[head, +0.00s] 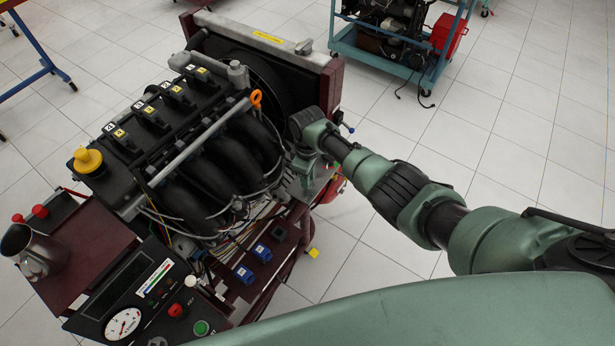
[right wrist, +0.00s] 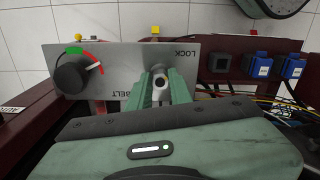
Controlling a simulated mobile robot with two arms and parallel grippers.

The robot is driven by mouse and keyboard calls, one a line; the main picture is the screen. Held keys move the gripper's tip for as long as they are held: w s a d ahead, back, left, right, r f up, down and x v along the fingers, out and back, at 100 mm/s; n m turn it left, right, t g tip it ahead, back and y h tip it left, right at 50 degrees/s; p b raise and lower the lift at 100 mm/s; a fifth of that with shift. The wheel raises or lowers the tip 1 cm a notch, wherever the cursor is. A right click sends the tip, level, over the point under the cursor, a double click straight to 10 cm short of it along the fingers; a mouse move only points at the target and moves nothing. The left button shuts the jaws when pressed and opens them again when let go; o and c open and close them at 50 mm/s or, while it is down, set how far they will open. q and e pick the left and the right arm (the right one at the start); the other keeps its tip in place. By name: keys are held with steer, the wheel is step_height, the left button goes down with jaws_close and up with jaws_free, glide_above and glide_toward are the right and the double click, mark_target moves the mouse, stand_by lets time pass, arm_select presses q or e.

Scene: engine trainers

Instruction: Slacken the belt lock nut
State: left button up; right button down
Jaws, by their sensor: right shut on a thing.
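The belt lock panel (right wrist: 120,60) is a grey metal plate lettered LOCK and BELT in the right wrist view. My right gripper (right wrist: 160,88) is shut on a pale metal piece (right wrist: 160,82), the lock nut, in front of the plate. Its green fingers hide the nut's sides. In the head view my right gripper (head: 304,180) is at the right side of the engine (head: 200,140), and the nut is hidden there. My left gripper is out of view.
Blue sockets (head: 263,251) and loose wires sit on the red frame near my right gripper. The radiator (head: 275,40) stands behind the engine. A metal jug (head: 35,252) and a gauge panel (head: 125,322) are at left. Open floor lies to the right.

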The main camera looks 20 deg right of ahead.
steer(key=shift+r+n, duration=0.1)
steer(key=shift+n, duration=0.2)
steer(key=c, duration=1.3)
jaws_free()
steer(key=shift+r+p, duration=0.35)
steer(key=shift+r, duration=3.55)
